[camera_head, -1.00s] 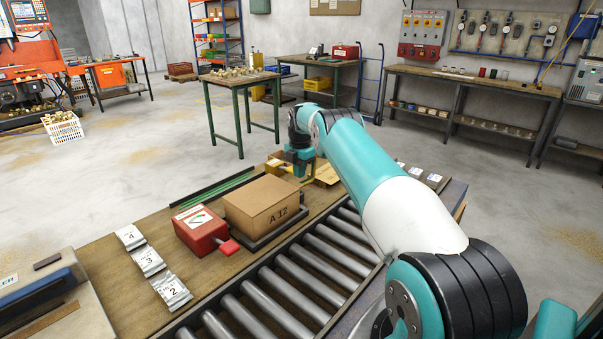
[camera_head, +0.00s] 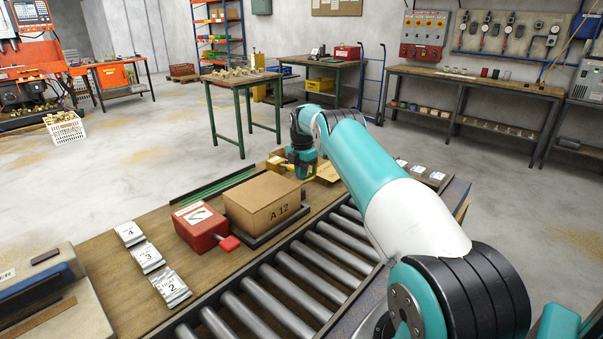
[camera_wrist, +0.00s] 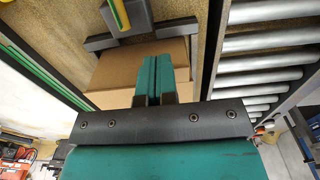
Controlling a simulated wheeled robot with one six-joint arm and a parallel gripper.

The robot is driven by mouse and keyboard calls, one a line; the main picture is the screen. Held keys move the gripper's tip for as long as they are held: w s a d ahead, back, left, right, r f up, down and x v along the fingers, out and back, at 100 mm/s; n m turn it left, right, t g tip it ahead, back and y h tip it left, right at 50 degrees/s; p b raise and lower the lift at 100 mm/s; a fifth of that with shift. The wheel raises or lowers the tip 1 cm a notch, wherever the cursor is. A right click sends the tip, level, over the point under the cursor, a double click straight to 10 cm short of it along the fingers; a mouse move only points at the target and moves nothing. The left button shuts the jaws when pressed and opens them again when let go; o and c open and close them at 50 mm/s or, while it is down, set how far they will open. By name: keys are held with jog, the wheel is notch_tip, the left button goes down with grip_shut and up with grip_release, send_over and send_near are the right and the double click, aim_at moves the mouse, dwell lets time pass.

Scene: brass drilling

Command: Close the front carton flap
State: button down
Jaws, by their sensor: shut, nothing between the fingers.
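A closed-looking brown carton marked A 12 (camera_head: 268,203) stands on the bench beside the rollers, with dark rails at its base. My gripper (camera_wrist: 153,75) shows in the wrist view with its two teal fingers together and nothing between them. The fingers reach over a brown carton (camera_wrist: 115,78); whether they touch it, I cannot tell. Whether this is the A 12 carton is unclear. In the head view my wrist hangs beyond the A 12 carton, beside loose-looking cardboard (camera_head: 327,173). My fingertips are hidden there, and the front flap cannot be made out clearly.
A red box (camera_head: 200,227) with a red knob stands left of the A 12 carton. Numbered packets (camera_head: 147,258) lie further left. Rollers (camera_head: 290,285) run along the near side. A yellow-green bar (camera_wrist: 119,12) and grey brackets (camera_wrist: 97,44) sit above the carton in the wrist view.

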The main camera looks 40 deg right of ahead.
jog(key=shift+s+a+f, duration=0.2)
jog(key=shift+a+f, duration=0.5)
jog(key=shift+a, duration=0.25)
notch_tip(320, 180, up, 19)
jog(key=d+p, duration=0.1)
jog(key=p, duration=0.1)
